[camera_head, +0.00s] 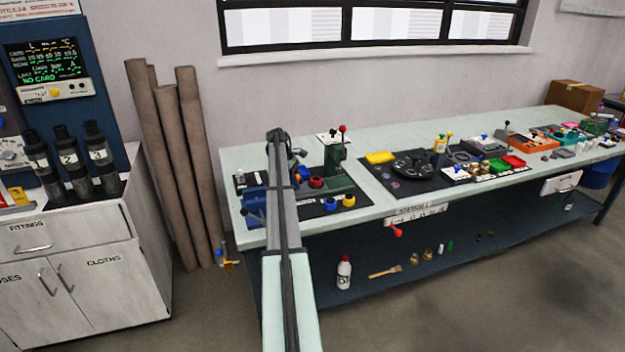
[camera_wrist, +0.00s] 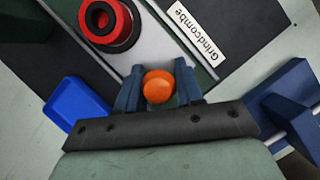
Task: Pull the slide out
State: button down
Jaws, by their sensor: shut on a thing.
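In the wrist view, my gripper (camera_wrist: 158,88) is shut on a round orange knob (camera_wrist: 158,87), with one blue finger on each side of it. The knob sits at the near end of a pale grey strip (camera_wrist: 150,42) set between dark green edges, which looks like the slide. How far the slide is drawn out cannot be told. A white label reading "Grindcombe" (camera_wrist: 187,32) lies beside the strip on the right. In the head view my arm reaches over the left part of the bench, and the knob cannot be made out there.
A red-rimmed black ring (camera_wrist: 108,22) stands just beyond the knob. A blue tray (camera_wrist: 77,100) is on the left and a blue block with a metal rod (camera_wrist: 287,98) on the right, both close to my gripper. A green press (camera_head: 336,165) stands on the bench (camera_head: 395,212).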

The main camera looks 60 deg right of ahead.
jog(key=shift+w+a, duration=1.25)
jog(key=shift+w, duration=0.05)
jog(key=c, duration=0.9)
grip_release()
jog(key=shift+o, duration=0.2)
jog(key=shift+r, duration=0.1)
jog(key=v, duration=1.3)
jog(key=shift+r, duration=0.35)
jog(key=shift+a, duration=0.1)
jog(key=shift+w, duration=0.1)
